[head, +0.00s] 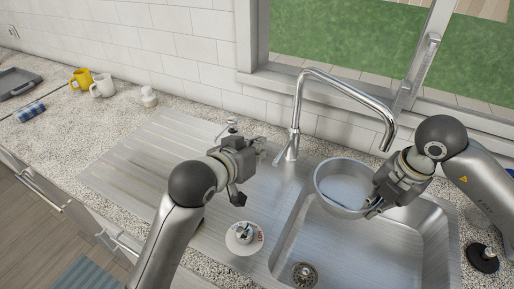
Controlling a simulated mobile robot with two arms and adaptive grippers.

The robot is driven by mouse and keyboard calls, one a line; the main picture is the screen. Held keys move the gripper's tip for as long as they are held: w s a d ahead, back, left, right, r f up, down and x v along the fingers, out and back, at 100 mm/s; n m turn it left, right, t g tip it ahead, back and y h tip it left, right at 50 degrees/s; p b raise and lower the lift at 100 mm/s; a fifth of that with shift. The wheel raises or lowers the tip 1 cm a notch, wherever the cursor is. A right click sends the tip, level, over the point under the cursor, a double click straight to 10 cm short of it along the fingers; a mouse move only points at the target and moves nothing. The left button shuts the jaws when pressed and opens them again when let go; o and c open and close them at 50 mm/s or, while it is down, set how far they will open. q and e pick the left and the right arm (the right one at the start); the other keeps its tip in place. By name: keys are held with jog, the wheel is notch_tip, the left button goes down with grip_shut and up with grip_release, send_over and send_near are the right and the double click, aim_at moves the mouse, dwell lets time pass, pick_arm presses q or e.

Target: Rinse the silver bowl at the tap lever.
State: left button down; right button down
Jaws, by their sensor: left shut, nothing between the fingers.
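The silver bowl (338,186) is over the sink (345,245), tilted a little, below and left of the spout of the tall chrome tap (330,76). My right gripper (373,208) is at the bowl's right rim and appears shut on it. The tap lever (289,151) is at the base of the tap on its left side. My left gripper (262,148) is shut and empty, just left of the lever. I cannot tell if it touches the lever. No water stream is visible.
A small white dish (236,246) with something in it stands on the drainboard left of the basin. A black round-based object (483,262) is at the right. A yellow mug (82,78), a white mug (103,87) and a blue cloth (31,111) are far left. The drainboard's left part is clear.

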jog(key=s+a+p, duration=0.1)
jog(key=s+a, duration=0.2)
jog(key=a, duration=0.4)
dwell(0.5)
jog(key=shift+a+r, duration=0.1)
jog(key=shift+a, duration=0.05)
dwell(1.0)
jog(key=s+a+r+p, duration=0.1)
jog(key=a+r+p, duration=0.2)
jog(key=a+r, duration=0.1)
jog(key=shift+s+a+p, duration=0.3)
jog(key=shift+s+p, duration=0.05)
jog(key=shift+s, duration=0.05)
dwell(1.1)
